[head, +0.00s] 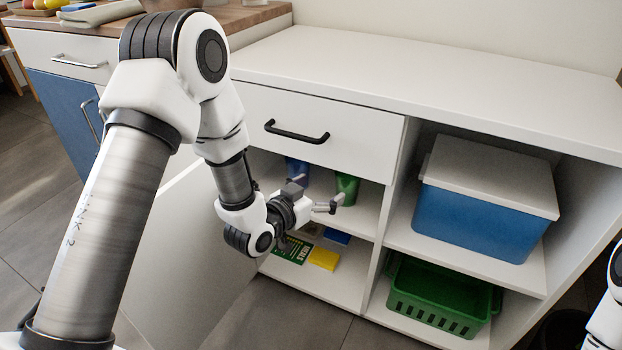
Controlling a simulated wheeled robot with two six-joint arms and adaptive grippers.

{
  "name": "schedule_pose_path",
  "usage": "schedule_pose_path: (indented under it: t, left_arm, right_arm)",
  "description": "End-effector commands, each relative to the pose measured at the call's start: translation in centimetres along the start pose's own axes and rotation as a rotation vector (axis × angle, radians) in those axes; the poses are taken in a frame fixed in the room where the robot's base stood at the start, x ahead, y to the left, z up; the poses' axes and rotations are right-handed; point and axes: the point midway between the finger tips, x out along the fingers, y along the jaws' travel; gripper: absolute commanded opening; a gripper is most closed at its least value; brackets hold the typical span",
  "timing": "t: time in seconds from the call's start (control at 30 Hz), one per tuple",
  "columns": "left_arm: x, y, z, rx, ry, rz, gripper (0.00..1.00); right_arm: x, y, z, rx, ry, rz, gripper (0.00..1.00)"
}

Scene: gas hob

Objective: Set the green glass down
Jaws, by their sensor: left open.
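The green glass (348,185) stands upright on the upper shelf of the open left compartment, below the drawer. My left gripper (322,191) reaches into that compartment from the left. Its fingers are apart, and they are just left of and in front of the glass. Part of the glass is hidden behind a finger, and I cannot tell whether they touch. Only a piece of my right arm shows at the right edge; its gripper is outside the picture.
A blue glass (297,170) stands left of the green one. Below lie a yellow block (324,259), a blue block (337,237) and a green card (293,249). A blue lidded box (470,222) and green basket (435,302) fill the right compartment. The counter top (430,75) is clear.

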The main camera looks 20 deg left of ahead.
Motion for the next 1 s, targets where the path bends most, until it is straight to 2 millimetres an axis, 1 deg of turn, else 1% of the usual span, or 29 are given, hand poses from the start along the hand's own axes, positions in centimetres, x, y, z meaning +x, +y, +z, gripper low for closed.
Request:
schedule_pose_path:
  t: [0.17, 0.23, 0.27, 0.33, 0.37, 0.4, 0.43, 0.47, 0.5, 0.57, 0.6, 0.63, 0.7, 0.73, 0.8, 0.87, 1.0]
  left_arm:
    - [-0.3, 0.0, 0.2, 0.001, -0.003, 0.000, 0.95]
    - [-0.5, 0.1, 1.6, -0.007, -0.042, -0.003, 0.95]
    - [-0.7, 0.3, 2.9, -0.014, -0.078, -0.006, 0.95]
    - [-1.9, 0.7, 7.4, -0.040, -0.210, -0.018, 0.95]
    - [-2.7, 1.0, 9.9, -0.054, -0.287, -0.026, 0.95]
    - [-4.4, 1.4, 13.7, -0.076, -0.405, -0.039, 0.95]
    - [-6.0, 1.8, 16.6, -0.093, -0.501, -0.049, 0.95]
    - [-7.9, 2.3, 19.5, -0.111, -0.602, -0.061, 0.95]
    - [-10.8, 3.0, 23.2, -0.136, -0.737, -0.079, 0.95]
    - [-15.4, 3.9, 27.6, -0.167, -0.929, -0.106, 0.95]
    - [-18.5, 4.5, 29.9, -0.187, -1.044, -0.125, 0.95]
    - [-20.6, 5.0, 31.3, -0.200, -1.120, -0.139, 0.95]
    - [-24.6, 5.8, 33.3, -0.220, -1.259, -0.163, 0.95]
    - [-25.9, 6.0, 33.9, -0.226, -1.302, -0.171, 0.95]
    - [-27.7, 6.3, 34.5, -0.236, -1.360, -0.184, 0.95]
    - [-28.1, 6.4, 34.6, -0.239, -1.376, -0.188, 0.95]
    - [-28.0, 6.4, 34.6, -0.239, -1.373, -0.188, 0.95]
  right_arm:
    - [0.0, 0.0, 0.0, 0.000, 0.000, 0.000, 0.40]
    - [0.0, 0.0, 0.0, 0.000, 0.000, 0.000, 0.40]
    - [0.0, 0.0, 0.0, 0.000, 0.000, 0.000, 0.40]
    - [0.0, 0.0, 0.0, 0.000, 0.000, 0.000, 0.40]
    - [0.0, 0.0, 0.0, 0.000, 0.000, 0.000, 0.40]
    - [0.0, 0.0, 0.0, 0.000, 0.000, 0.000, 0.40]
    - [0.0, 0.0, 0.0, 0.000, 0.000, 0.000, 0.40]
    - [0.0, 0.0, 0.0, 0.000, 0.000, 0.000, 0.40]
    - [0.0, 0.0, 0.0, 0.000, 0.000, 0.000, 0.40]
    - [0.0, 0.0, 0.0, 0.000, 0.000, 0.000, 0.40]
    - [0.0, 0.0, 0.0, 0.000, 0.000, 0.000, 0.40]
    - [0.0, 0.0, 0.0, 0.000, 0.000, 0.000, 0.40]
    - [0.0, 0.0, 0.0, 0.000, 0.000, 0.000, 0.40]
    - [0.0, 0.0, 0.0, 0.000, 0.000, 0.000, 0.40]
    - [0.0, 0.0, 0.0, 0.000, 0.000, 0.000, 0.40]
    - [0.0, 0.0, 0.0, 0.000, 0.000, 0.000, 0.40]
    - [0.0, 0.0, 0.0, 0.000, 0.000, 0.000, 0.40]
